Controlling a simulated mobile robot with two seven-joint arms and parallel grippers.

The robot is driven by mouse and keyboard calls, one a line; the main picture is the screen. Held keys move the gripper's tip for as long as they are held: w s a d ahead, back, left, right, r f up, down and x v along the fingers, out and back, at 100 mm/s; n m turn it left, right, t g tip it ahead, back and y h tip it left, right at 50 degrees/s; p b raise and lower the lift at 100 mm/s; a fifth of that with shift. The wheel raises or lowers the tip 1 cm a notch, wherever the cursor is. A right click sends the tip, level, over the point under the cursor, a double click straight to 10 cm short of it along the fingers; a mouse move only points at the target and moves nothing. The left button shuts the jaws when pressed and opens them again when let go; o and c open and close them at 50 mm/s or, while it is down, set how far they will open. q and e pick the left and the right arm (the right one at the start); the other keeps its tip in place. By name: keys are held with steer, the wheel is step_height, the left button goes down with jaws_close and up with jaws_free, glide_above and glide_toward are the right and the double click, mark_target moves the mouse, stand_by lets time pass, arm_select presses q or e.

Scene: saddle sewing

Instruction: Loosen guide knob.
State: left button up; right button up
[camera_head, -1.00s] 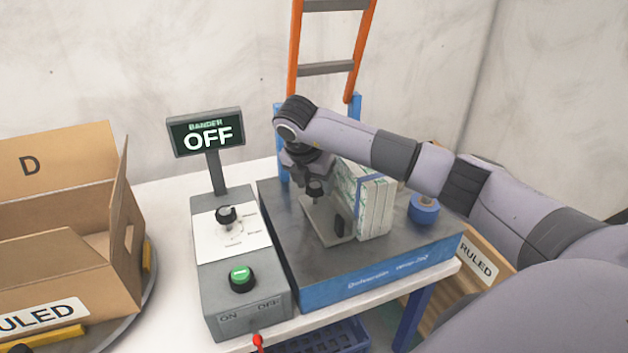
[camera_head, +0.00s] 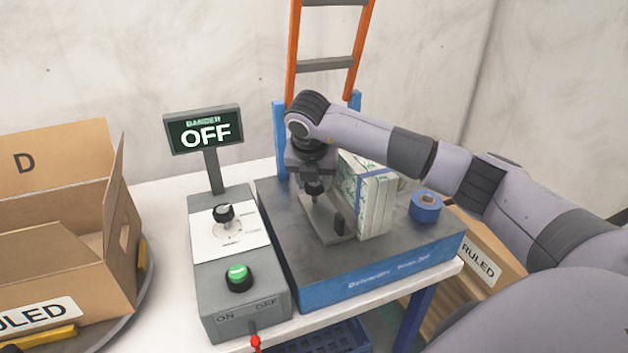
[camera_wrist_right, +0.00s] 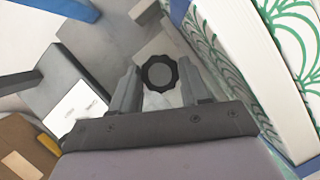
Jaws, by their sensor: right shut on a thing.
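The dark, lobed guide knob (camera_head: 314,188) stands on the grey metal guide (camera_head: 325,222) on the bander's dark top. In the right wrist view the knob (camera_wrist_right: 160,73) sits between the two finger tips. My right gripper (camera_head: 312,172) points down over the knob and is shut on it; it also shows in the wrist view (camera_wrist_right: 160,80). The arm comes in from the right, and the gripper's fingers are small in the head view. My left gripper is not in view.
A banded white and green stack (camera_head: 374,205) stands close right of the guide. A blue tape roll (camera_head: 425,207) lies farther right. The control box (camera_head: 245,300) with its green button (camera_head: 238,278) is to the left; the display (camera_head: 204,131) reads OFF. An open carton (camera_head: 75,240) stands far left.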

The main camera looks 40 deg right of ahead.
mark_target(312, 212)
steer(key=o, duration=0.8)
steer(key=b+v, duration=0.1)
steer(key=v, duration=0.6)
steer(key=shift+r, duration=0.1)
steer(key=shift+s, duration=0.1)
